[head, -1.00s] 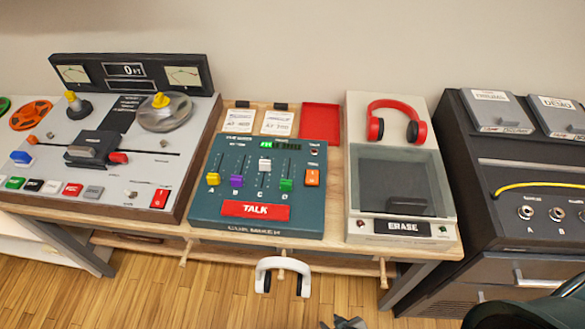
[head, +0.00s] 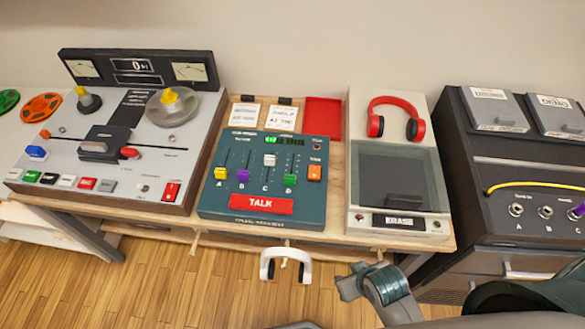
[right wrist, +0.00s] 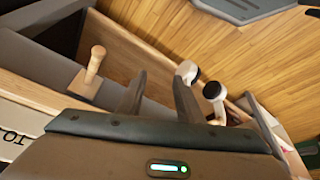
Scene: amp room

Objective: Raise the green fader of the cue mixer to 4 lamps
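The cue mixer (head: 210,204) is a teal panel on the wooden desk, with a yellow, a purple, a white and a green fader. The green fader (head: 289,181) is the rightmost and sits low in its slot, near the purple fader's height; the white fader (head: 269,159) is higher. A lamp strip (head: 284,141) above them glows green at its left part; the lamps are too small to count. My right gripper (head: 352,277) is below and right of the mixer, in front of the desk's edge. In the right wrist view its fingers (right wrist: 159,92) are apart and empty. My left gripper is not in view.
White headphones (head: 286,249) hang below the desk's front edge, close to my right gripper. A red TALK bar (head: 261,204) lies below the faders. An orange button (head: 314,173) is right of the green fader. A tape machine stands left, an ERASE box (head: 353,220) right.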

